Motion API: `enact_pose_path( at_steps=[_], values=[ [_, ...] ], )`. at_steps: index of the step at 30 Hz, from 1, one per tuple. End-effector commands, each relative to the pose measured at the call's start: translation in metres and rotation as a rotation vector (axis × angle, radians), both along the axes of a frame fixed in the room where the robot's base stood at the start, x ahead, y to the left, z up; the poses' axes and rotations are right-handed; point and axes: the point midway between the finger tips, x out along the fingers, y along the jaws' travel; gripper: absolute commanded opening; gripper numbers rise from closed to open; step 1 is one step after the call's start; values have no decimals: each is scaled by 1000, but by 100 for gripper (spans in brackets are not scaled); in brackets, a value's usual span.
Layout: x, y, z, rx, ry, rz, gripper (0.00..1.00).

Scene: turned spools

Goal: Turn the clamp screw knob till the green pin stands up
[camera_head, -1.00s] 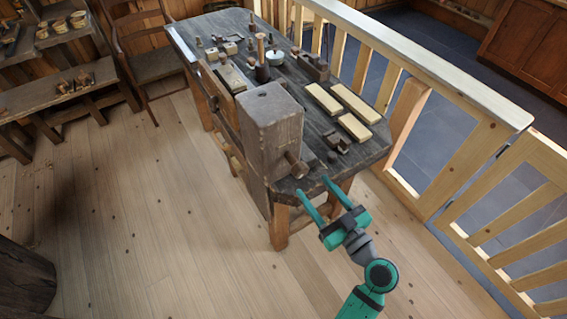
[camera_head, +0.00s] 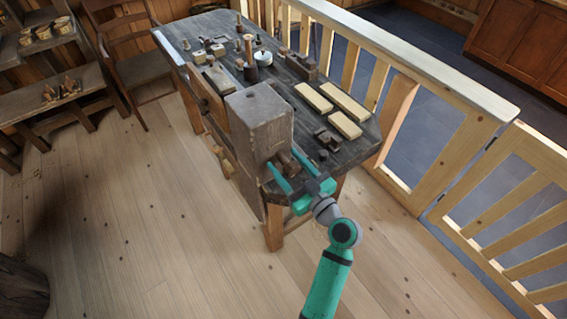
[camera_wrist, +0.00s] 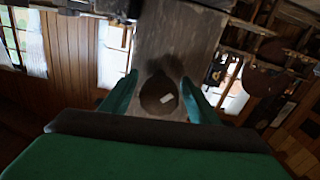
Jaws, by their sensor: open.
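The wooden clamp block (camera_head: 258,122) stands at the near end of the dark workbench. A round brown knob (camera_wrist: 157,88) shows end-on in the wrist view, with a small pale mark on its face. In the head view the knob (camera_head: 285,161) is small and partly hidden by my fingers. My gripper (camera_head: 282,160) is open, its two green fingers on either side of the knob; in the wrist view the fingertips (camera_wrist: 159,78) flank it with narrow gaps. I cannot tell whether they touch it. I cannot make out a green pin in either view.
The workbench (camera_head: 332,172) carries pale wood pieces (camera_head: 345,103), a white pot (camera_head: 263,58) and small tools. A wooden railing (camera_head: 410,75) runs along its right side. A chair (camera_head: 125,45) and shelves stand at the left. The floor in front is clear.

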Motion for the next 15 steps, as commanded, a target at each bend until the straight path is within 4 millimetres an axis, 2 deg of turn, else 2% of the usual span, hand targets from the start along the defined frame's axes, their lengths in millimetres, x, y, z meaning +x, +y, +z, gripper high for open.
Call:
enact_pose_path(
  at_steps=[7, 12, 14, 15],
  values=[
    [0, 1, 0, 0, 0, 0, 55],
    [0, 1, 0, 0, 0, 1, 14],
    [0, 1, 0, 0, 0, 1, 14],
    [0, 10, 0, -2, 1, 4, 14]
  ],
)
